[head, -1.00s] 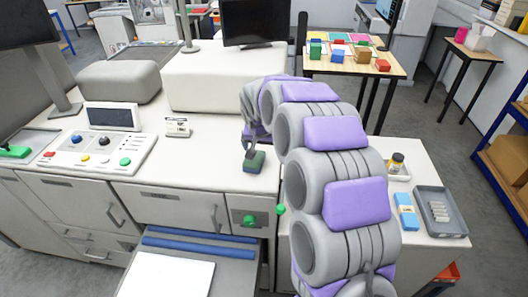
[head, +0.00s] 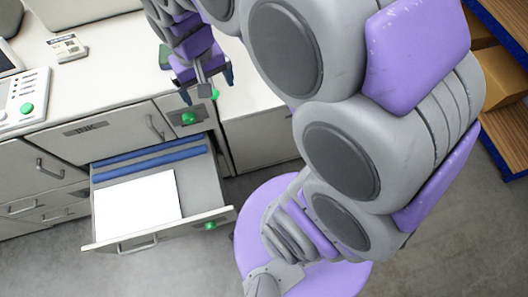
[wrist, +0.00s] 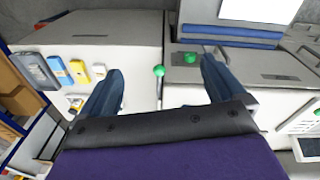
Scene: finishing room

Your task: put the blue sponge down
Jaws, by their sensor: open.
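My gripper (head: 208,90) is open, with nothing between its blue fingers. In the head view it hangs in front of the cabinet front, near a green knob (head: 188,118). It also shows open in the wrist view (wrist: 162,68). A dark green block (head: 163,55) on the white counter is partly hidden behind my arm. In the wrist view, a yellow block (wrist: 78,71) and a yellow-and-white one (wrist: 98,71) lie on the side cabinet, apart from my fingers.
An open drawer (head: 203,187) holds a white sheet (head: 138,207) and blue bars. A grey tray (wrist: 38,71) and a small jar (wrist: 75,103) are on the side cabinet. A control panel (head: 28,97) stands at the left. My arm covers much of the right.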

